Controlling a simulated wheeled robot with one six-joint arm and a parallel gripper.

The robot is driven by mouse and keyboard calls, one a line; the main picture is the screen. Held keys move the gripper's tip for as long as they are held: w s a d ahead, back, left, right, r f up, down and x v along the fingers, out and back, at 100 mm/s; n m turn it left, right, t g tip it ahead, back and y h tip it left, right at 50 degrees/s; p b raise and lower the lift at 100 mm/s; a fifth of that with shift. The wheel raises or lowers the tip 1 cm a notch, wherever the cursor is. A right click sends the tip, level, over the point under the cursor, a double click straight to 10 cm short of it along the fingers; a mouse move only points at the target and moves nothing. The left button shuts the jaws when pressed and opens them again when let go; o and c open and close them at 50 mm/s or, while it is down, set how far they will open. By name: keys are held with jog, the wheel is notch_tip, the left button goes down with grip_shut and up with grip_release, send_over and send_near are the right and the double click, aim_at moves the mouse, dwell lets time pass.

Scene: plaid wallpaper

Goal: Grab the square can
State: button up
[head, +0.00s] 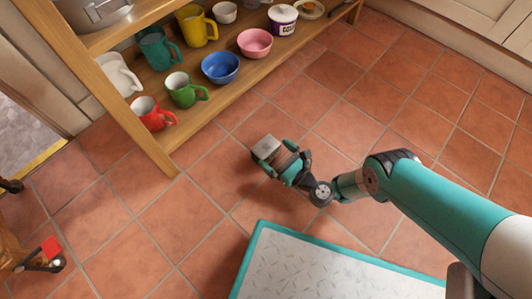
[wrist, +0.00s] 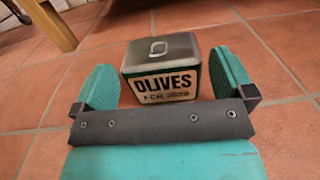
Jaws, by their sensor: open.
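The square can (wrist: 160,68) is dark green with a grey metal lid, a pull ring and an "OLIVES" label. It stands upright on the tiled floor. In the head view the can (head: 266,146) shows mostly its lid, right at the end of my arm. My gripper (wrist: 162,85) is open, with one green finger pad on each side of the can. In the head view my gripper (head: 280,158) is low near the floor. Gaps show between the pads and the can in the wrist view, so I see no grip on it.
A wooden shelf (head: 155,155) stands at upper left, holding several mugs, a blue bowl (head: 220,67), a pink bowl (head: 255,42) and a white tub (head: 282,20). A shelf leg (wrist: 50,25) shows in the wrist view. Floor tiles to the right are clear.

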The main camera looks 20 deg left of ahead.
aim_at(266, 146)
jog(key=a+b, duration=0.1)
jog(key=b, duration=0.1)
jog(key=w+a+f+b, duration=0.1)
jog(key=shift+a+f+b, duration=0.2)
jog(key=shift+a+b, duration=0.05)
jog(key=shift+b, duration=0.1)
jog(key=shift+w+a+r+b, duration=0.15)
jog(key=shift+w+a+b, duration=0.05)
jog(key=shift+a, duration=0.25)
jog(key=shift+w+a+r+b, duration=0.15)
jog(key=shift+w+a+b, duration=0.05)
jog(key=shift+a, duration=0.25)
jog(key=shift+r, duration=0.1)
jog(key=c, duration=0.8)
jog(key=shift+r, duration=0.1)
